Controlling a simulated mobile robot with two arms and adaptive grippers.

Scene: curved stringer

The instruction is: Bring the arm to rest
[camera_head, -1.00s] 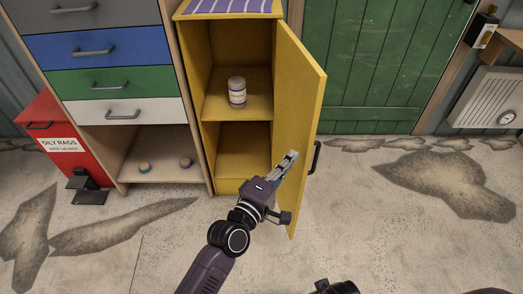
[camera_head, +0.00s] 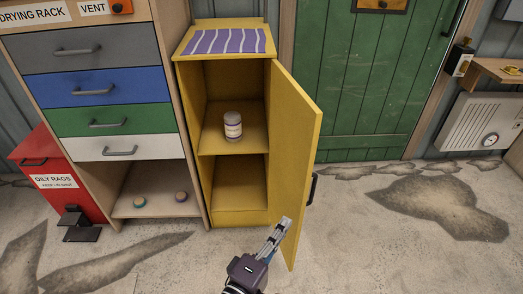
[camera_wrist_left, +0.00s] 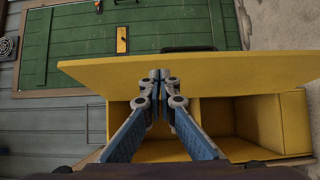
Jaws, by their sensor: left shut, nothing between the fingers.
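My left gripper (camera_head: 284,223) is in front of the yellow cabinet, low in the head view, near the lower part of its open door (camera_head: 297,150). Its fingers are together with nothing between them. In the left wrist view the gripper (camera_wrist_left: 160,76) shows its fingertips meeting, with the yellow door (camera_wrist_left: 200,70) just beyond them. I cannot tell whether they touch the door. A white jar (camera_head: 233,126) stands upright on the cabinet's middle shelf. My right gripper is not in view.
The yellow cabinet (camera_head: 240,219) stands beside a drawer unit (camera_head: 120,147) with two small round items on its bottom shelf. A red oily-rags bin (camera_head: 50,180) stands at left. A green door (camera_head: 370,90) and a heater (camera_head: 487,122) are at right. Floor at right is clear.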

